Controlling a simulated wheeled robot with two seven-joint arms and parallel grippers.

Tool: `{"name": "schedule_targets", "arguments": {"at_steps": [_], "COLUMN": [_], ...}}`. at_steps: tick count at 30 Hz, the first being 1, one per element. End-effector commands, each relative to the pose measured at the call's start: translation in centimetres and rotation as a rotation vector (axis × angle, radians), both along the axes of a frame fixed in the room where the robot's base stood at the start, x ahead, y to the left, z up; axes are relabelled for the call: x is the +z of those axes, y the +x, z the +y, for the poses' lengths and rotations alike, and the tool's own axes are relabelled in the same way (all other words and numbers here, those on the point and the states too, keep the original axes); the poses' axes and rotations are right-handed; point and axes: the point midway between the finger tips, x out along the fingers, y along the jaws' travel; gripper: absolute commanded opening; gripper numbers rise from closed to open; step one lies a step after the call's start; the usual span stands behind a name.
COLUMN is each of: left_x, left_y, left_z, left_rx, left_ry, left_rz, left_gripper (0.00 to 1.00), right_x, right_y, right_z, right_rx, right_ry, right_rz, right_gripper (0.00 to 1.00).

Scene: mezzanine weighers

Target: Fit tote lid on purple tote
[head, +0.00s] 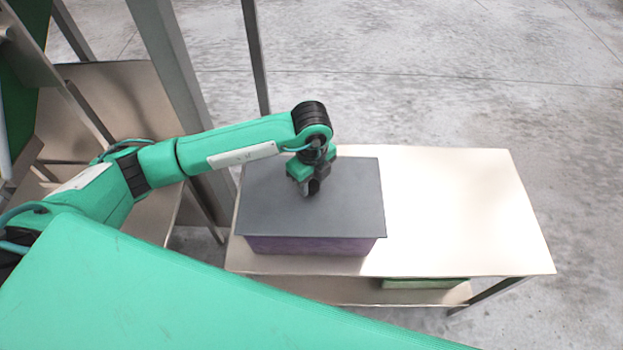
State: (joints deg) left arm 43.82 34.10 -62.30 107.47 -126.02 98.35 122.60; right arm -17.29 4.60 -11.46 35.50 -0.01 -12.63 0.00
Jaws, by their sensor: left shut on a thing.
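The purple tote (310,246) stands on the left part of a pale table. The dark grey tote lid (345,205) lies over the top of the tote and covers its opening. From this angle the lid looks level and lined up with the tote, but I cannot tell whether it is pressed fully down. My left gripper (311,190) points down at the middle of the lid and is shut on it, probably at a handle that the fingers hide. My right gripper is out of view.
The pale table (460,210) is clear to the right of the tote. A green item (425,283) sits on the shelf below. Grey metal posts (180,85) and beige shelving (120,95) stand at the left, close to my left arm. Open concrete floor lies behind.

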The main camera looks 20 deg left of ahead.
Motion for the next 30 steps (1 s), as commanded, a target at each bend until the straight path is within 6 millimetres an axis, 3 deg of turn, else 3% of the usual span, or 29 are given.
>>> {"name": "schedule_targets", "arguments": {"at_steps": [1, 4, 17, 30], "left_x": [-0.2, -0.1, 0.7, 9.5], "left_y": [0.0, 0.0, 0.1, 0.1], "left_z": [0.0, 0.0, 0.0, -0.1], "left_rx": [0.000, 0.000, 0.000, -0.001], "left_ry": [0.000, 0.000, -0.002, -0.001], "left_rz": [0.000, 0.000, -0.002, -0.003], "left_gripper": [0.37, 0.56, 0.56, 0.56], "right_x": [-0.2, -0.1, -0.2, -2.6], "right_y": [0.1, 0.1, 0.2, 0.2], "right_z": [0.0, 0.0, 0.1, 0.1], "right_rx": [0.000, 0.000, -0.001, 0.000], "right_ry": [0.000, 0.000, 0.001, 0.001], "right_rz": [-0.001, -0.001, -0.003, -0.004], "right_gripper": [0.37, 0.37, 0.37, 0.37]}}
